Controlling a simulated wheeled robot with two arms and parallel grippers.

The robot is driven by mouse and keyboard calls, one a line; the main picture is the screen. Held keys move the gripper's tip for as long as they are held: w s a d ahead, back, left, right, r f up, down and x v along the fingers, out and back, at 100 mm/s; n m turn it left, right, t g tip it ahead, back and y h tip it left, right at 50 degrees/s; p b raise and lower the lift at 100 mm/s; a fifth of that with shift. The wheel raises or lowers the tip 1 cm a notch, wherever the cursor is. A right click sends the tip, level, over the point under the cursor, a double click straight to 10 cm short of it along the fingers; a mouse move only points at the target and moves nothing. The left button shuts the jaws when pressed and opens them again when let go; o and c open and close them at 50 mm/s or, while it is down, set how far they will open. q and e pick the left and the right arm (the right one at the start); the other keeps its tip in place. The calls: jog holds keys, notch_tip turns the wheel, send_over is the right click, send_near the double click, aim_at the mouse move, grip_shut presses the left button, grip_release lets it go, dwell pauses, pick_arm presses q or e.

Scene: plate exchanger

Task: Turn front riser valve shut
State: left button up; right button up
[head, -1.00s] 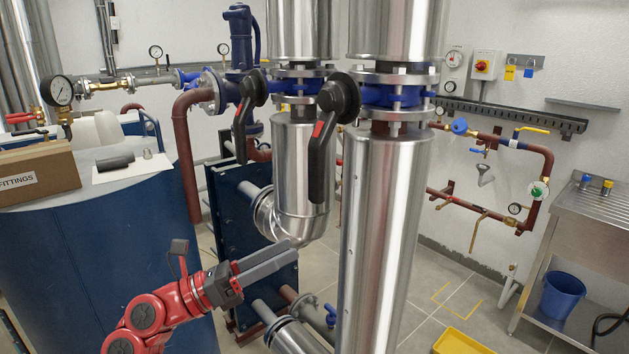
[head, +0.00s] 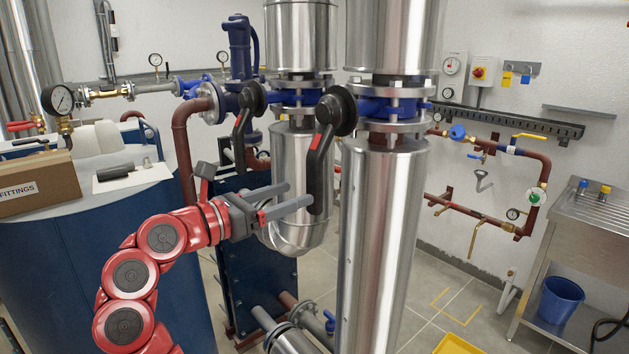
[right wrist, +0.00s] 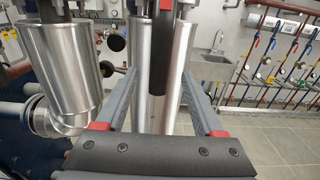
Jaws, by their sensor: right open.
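The front riser valve's black lever (head: 320,165) with a red stripe hangs down from its round hub, in front of the blue valve body (head: 392,108) on the front riser. My right gripper (head: 299,194) is open, its two grey fingers pointing right at the lever's lower part. In the right wrist view the lever (right wrist: 161,50) appears between the open fingers (right wrist: 160,78). I cannot tell whether a finger touches it. My left gripper is not in view.
A second black lever (head: 241,135) hangs on the rear riser to the left. The shiny front riser pipe (head: 380,240) stands close right of the lever. A blue tank (head: 110,260) with a fittings box (head: 35,183) is at left. A sink unit (head: 590,225) is at right.

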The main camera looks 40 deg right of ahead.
aim_at(309, 189)
jog(key=d, duration=0.4)
jog(key=d+p, duration=0.1)
jog(key=d, duration=0.1)
jog(key=shift+w+d, duration=0.25)
jog(key=shift+d, duration=0.05)
grip_shut()
dwell(1.0)
